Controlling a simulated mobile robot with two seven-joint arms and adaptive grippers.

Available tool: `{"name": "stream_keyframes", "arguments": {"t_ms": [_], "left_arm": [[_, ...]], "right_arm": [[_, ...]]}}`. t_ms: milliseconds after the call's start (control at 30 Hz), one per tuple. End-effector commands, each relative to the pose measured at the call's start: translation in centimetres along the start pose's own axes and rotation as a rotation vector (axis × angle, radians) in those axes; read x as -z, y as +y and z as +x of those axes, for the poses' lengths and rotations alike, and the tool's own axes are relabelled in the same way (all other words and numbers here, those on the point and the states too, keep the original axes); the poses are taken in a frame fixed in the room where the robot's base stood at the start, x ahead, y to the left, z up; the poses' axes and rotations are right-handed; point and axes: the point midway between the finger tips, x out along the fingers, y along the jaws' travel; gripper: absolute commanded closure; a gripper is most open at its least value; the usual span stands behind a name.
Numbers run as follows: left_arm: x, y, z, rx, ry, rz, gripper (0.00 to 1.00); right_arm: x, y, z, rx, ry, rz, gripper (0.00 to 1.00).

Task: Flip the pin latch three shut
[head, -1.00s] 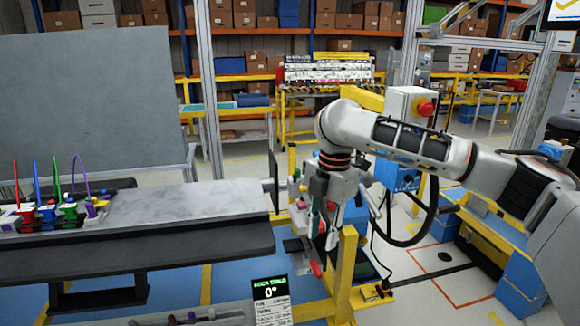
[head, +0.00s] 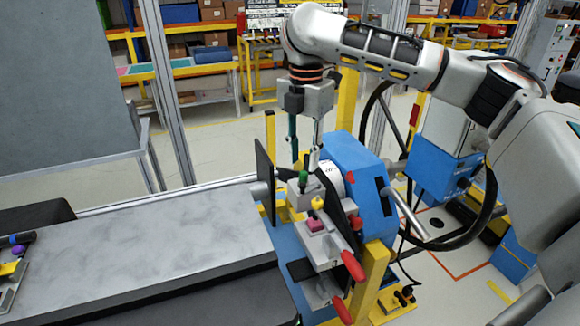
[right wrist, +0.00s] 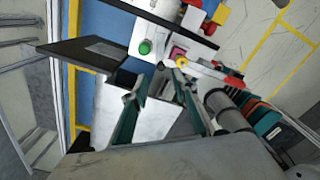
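My right gripper (head: 304,160) hangs pointing down over the far end of a panel of small fixtures. Its two fingers are apart, and nothing shows between them; they also show apart in the right wrist view (right wrist: 159,88). The panel carries a green knob (head: 303,178), a yellow knob (head: 317,203), a pink block (head: 315,225) and red-tipped handles, one at the front right (head: 352,265). The green knob also shows in the right wrist view (right wrist: 145,47), ahead of the fingers and apart from them. I cannot tell which fixture is pin latch three. My left gripper is out of view.
A blue housing (head: 362,185) stands close to the right of the panel, and a dark upright plate (head: 265,185) to its left. A yellow post (head: 370,280) is in front. The grey bench top (head: 150,255) at left is largely clear.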

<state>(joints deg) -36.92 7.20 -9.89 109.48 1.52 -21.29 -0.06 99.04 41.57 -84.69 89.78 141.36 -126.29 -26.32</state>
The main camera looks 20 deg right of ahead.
Motion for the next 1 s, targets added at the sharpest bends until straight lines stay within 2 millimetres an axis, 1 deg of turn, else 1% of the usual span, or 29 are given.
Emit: {"name": "stream_keyframes", "arguments": {"t_ms": [67,167,400,500,600,733,1000], "left_arm": [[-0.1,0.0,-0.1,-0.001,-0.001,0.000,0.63],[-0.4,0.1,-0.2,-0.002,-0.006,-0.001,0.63],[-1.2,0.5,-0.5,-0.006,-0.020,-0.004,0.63],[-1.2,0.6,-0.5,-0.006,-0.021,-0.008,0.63],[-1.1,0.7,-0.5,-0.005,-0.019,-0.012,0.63],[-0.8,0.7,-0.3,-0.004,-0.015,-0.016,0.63],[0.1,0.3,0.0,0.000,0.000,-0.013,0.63]], "right_arm": [[0.0,0.0,0.1,0.000,0.000,0.000,0.72],[0.0,0.0,1.0,0.002,0.001,0.001,0.72],[0.0,-0.1,4.5,0.002,0.002,0.000,0.72],[0.0,-0.1,6.0,0.002,0.002,0.002,0.72],[0.0,0.0,7.0,0.001,0.001,0.001,0.72],[0.0,0.0,7.7,0.000,0.001,0.000,0.72],[0.0,0.0,7.8,-0.001,0.000,0.001,0.72]]}}
